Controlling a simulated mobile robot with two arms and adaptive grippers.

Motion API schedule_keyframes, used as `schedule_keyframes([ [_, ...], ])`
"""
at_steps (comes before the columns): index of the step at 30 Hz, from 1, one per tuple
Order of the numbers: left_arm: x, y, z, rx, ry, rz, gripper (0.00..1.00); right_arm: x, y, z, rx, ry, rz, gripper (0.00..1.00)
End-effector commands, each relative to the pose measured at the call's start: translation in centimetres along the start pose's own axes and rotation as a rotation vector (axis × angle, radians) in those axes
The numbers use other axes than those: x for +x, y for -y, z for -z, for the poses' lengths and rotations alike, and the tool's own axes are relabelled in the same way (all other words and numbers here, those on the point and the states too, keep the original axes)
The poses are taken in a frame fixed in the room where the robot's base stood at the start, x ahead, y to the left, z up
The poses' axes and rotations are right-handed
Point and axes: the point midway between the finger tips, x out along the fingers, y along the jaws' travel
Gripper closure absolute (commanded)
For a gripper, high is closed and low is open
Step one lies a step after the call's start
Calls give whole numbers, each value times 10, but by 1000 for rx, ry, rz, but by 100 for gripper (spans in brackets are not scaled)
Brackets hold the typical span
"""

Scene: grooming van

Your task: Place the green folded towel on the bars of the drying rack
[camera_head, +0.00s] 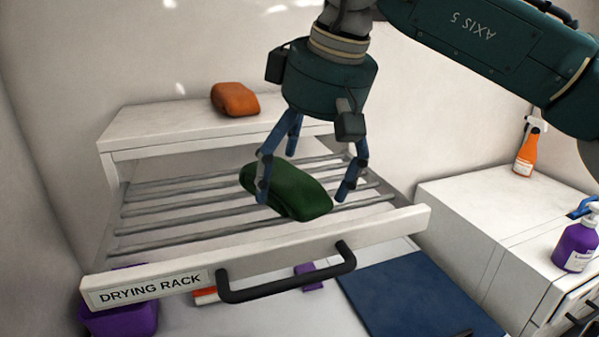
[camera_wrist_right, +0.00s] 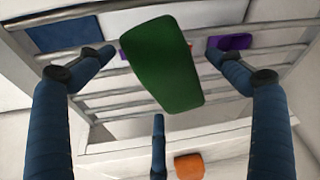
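The green folded towel (camera_head: 300,193) appears to lie across the metal bars of the drying rack (camera_head: 180,208), toward the right half. In the right wrist view the towel (camera_wrist_right: 165,65) also lies over the bars (camera_wrist_right: 225,125), slightly askew to them. My right gripper (camera_head: 305,183) is directly above and around it, its three blue fingers spread. The wrist view shows gaps between the fingers and the towel, so the gripper is open. The towel's underside is hidden, so its contact with the bars cannot be seen. My left gripper is in neither view.
The rack's white front, labelled DRYING RACK, carries a black handle (camera_head: 287,284). An orange folded towel (camera_head: 235,99) sits on the white shelf (camera_head: 160,127) behind. A purple container (camera_head: 120,312) and blue mat (camera_head: 420,298) are below. A white cabinet (camera_head: 480,215) with bottles stands right.

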Motion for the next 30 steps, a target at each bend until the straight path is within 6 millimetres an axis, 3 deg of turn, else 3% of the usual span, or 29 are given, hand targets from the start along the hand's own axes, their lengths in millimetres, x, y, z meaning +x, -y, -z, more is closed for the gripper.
schedule_keyframes([
  [11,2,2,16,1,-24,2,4,-8,0,1,0,-3,0,7],
  [24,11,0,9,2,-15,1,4,-94,1,1,0,-2,1,7],
  [30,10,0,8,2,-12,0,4,-117,0,1,-1,-1,0,7],
])
